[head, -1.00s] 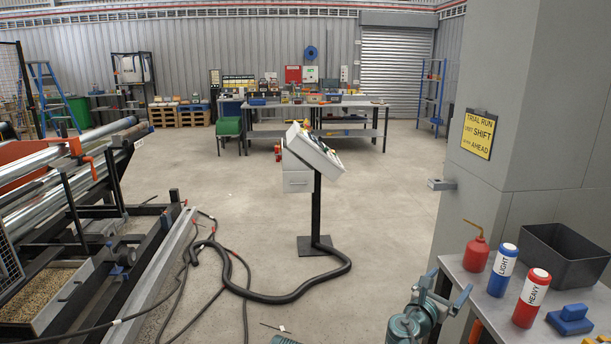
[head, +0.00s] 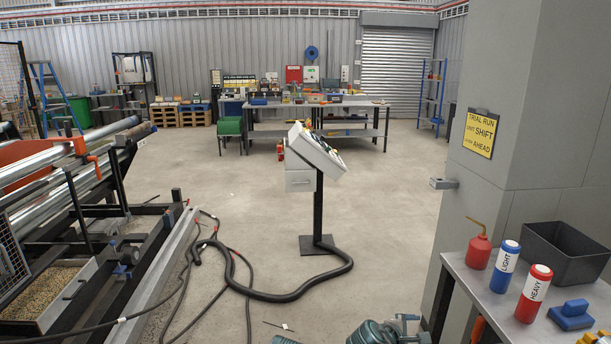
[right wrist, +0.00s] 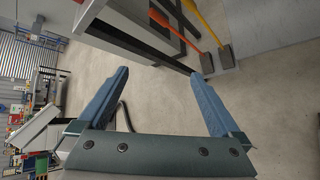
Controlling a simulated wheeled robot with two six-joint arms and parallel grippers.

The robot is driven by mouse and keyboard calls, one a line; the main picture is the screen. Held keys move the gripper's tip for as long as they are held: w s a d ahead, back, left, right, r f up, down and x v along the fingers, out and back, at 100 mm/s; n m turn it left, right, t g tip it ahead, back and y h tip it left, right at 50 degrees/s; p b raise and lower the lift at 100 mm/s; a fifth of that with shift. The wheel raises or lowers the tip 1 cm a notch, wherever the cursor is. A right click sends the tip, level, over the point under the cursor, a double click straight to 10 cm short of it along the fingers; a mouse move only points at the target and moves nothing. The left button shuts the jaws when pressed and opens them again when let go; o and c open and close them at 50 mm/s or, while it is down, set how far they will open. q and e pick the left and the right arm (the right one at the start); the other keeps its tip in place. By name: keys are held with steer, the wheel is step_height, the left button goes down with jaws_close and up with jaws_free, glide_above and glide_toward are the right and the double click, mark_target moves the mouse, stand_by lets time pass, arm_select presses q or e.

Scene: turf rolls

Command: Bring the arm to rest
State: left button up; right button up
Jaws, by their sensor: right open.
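My right gripper (right wrist: 158,75) shows its two blue fingers spread wide apart in the right wrist view, with nothing between them but bare floor behind. In the head view my right arm's teal wrist and gripper (head: 402,326) sit low at the bottom edge, left of the side table. The gripper is partly cut off there.
A grey side table (head: 474,284) at the right holds a red squeeze bottle (head: 479,252), a LIGHT bottle (head: 504,267), a HEAVY bottle (head: 533,294), a black bin (head: 566,256) and a blue block (head: 571,314). A control stand (head: 318,205) stands ahead on open floor.

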steer(key=s+a+f+m+g+y, duration=0.3)
steer(key=s+a+f+m+y, duration=0.15)
steer(key=s+a, duration=0.4)
steer(key=s+a+f+m+g+y, duration=0.3)
steer(key=s+a+f+m, duration=0.2)
steer(key=a, duration=0.6)
step_height(320, 180, up, 13)
steer(key=s+a+p, duration=0.1)
steer(key=p, duration=1.2)
steer(key=shift+a+r+g+p, duration=0.2)
steer(key=shift+g+p, duration=0.1)
steer(key=shift+g, duration=0.1)
steer(key=shift+m, duration=0.25)
